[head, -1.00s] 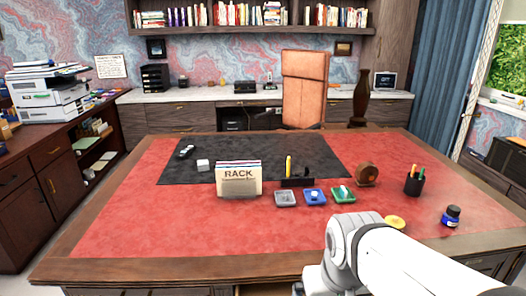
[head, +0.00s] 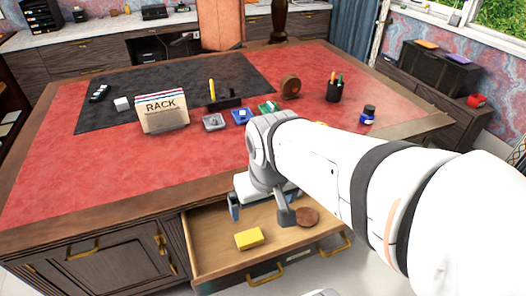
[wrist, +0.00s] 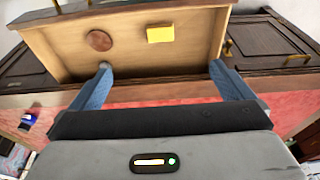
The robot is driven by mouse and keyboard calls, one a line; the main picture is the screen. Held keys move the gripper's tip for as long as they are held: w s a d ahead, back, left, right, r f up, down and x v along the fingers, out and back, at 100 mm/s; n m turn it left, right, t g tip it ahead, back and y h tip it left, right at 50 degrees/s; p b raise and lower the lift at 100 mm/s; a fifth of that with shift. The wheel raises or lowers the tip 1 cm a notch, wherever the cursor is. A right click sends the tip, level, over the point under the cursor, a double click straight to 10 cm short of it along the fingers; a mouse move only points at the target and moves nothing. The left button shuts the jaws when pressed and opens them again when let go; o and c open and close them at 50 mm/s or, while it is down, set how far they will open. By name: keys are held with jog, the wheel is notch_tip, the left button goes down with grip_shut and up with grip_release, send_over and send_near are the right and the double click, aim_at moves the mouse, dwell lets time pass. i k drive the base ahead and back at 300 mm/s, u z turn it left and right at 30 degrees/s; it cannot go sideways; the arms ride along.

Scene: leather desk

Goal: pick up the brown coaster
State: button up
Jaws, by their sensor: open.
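The brown coaster (head: 307,217) is a round disc lying flat in the open desk drawer (head: 205,250), towards its right side in the head view. In the wrist view the coaster (wrist: 99,40) shows at the upper left, beyond the fingertips and apart from them. My gripper (head: 262,212) is open and empty above the drawer, to the left of the coaster in the head view. In the wrist view my gripper's two blue fingers (wrist: 162,68) are spread wide with nothing between them.
A yellow block (head: 249,238) lies in the drawer left of the coaster. The red desk top (head: 70,170) overhangs behind the drawer. It carries a rack (head: 163,112), small trays, a pen cup (head: 334,91) and an ink bottle (head: 368,115). The drawer walls surround the coaster.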

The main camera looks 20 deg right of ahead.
aim_at(307, 217)
jog(key=z, duration=2.95)
jog(key=i, duration=0.7)
jog(key=u, duration=2.4)
